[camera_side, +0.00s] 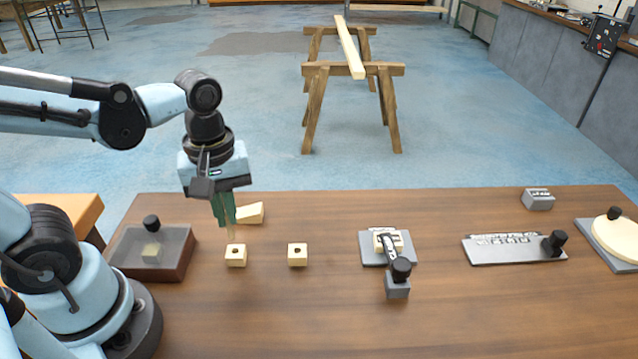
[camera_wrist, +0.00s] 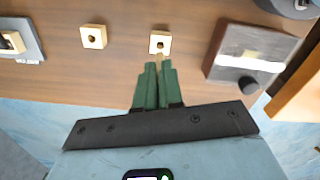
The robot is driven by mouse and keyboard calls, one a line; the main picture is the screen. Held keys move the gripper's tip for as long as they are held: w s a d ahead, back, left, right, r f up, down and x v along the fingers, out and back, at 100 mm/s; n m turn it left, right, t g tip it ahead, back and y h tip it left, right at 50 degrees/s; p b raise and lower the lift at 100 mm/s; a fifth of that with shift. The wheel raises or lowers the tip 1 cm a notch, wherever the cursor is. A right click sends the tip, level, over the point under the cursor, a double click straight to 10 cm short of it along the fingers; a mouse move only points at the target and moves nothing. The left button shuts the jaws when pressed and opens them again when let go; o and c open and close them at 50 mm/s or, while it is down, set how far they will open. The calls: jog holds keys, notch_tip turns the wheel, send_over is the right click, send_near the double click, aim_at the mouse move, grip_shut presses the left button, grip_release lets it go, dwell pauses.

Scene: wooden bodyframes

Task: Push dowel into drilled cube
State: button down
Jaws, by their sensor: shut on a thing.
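My gripper (camera_side: 224,210) has green fingers pointing down and is shut on a thin pale dowel (camera_side: 231,233). The dowel's lower end is right over or at the top of the left drilled cube (camera_side: 236,259); I cannot tell whether it touches. That cube's dark hole shows on its top face. In the wrist view, the green fingers (camera_wrist: 152,85) hold the dowel (camera_wrist: 159,60) just short of the cube (camera_wrist: 154,48). A second drilled cube (camera_side: 297,260) stands to the right, its hole open, and also shows in the wrist view (camera_wrist: 93,36).
A pale block (camera_side: 252,211) lies behind the gripper. A box with a clear lid and black knob (camera_side: 178,262) stands at left. A clamp fixture (camera_side: 374,255) holds another pale piece. A grey plate (camera_side: 515,251) and a round-disc fixture (camera_side: 617,238) are at right.

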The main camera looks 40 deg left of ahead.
aim_at(230, 229)
jog(key=shift+f, duration=1.1)
jog(key=shift+f, duration=1.6)
dwell(0.6)
jog(key=c, duration=1.2)
grip_release()
jog(key=shift+r, duration=6.05)
jog(key=shift+f, duration=0.1)
